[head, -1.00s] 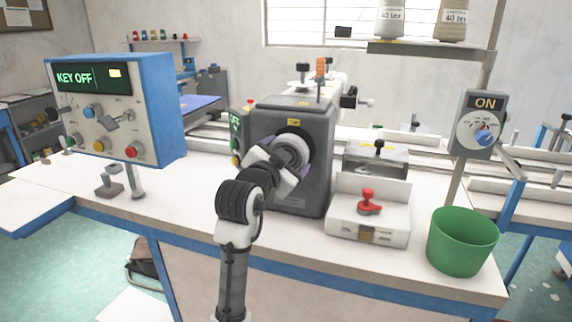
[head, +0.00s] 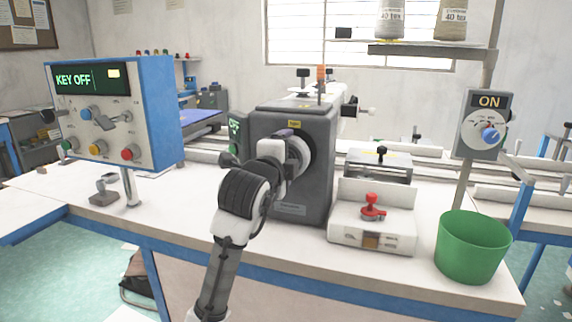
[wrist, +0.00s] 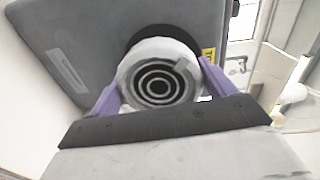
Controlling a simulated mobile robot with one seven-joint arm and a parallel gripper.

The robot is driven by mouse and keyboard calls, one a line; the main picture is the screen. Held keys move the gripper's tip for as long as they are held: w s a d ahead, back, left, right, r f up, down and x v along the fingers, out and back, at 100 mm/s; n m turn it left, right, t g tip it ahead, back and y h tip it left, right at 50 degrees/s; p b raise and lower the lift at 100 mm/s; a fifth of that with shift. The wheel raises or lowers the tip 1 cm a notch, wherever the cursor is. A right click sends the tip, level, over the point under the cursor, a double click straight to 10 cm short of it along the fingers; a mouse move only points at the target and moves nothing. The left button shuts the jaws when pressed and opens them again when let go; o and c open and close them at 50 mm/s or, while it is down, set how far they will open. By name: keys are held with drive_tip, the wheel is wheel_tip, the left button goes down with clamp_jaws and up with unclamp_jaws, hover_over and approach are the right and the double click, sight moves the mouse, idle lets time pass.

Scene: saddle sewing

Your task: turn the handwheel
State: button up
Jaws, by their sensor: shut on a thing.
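The handwheel (head: 302,157) is a pale round wheel on the face of the dark grey sewing machine head (head: 318,121). In the wrist view the handwheel (wrist: 159,76) faces me with dark concentric rings at its centre. My gripper (wrist: 160,90) is shut on it, with one purple finger on each side of its rim. In the head view my gripper (head: 282,150) is at the wheel's left side, and my wrist hides part of the wheel.
A control box (head: 113,110) reading KEY OFF stands at the left. A white block with a red knob (head: 372,207) and a green bin (head: 472,246) are at the right. A dial box (head: 482,124) reads ON. Bare white tabletop (head: 175,205) lies left of my arm.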

drive_tip(key=m+b, duration=0.1)
drive_tip(key=m, duration=0.3)
drive_tip(key=shift+y+b, duration=0.3)
drive_tip(key=shift+b, duration=0.1)
drive_tip(key=shift+d+m+b, duration=0.1)
drive_tip(key=shift+m+b, duration=0.55)
drive_tip(key=shift+m, duration=1.65)
drive_tip(key=o, duration=0.9)
drive_tip(key=shift+r, duration=0.1)
drive_tip(key=v, duration=0.9)
drive_tip(key=b+v, duration=0.1)
drive_tip(key=v, duration=0.4)
drive_tip(key=shift+d+f, duration=0.2)
drive_tip(key=shift+f, duration=0.05)
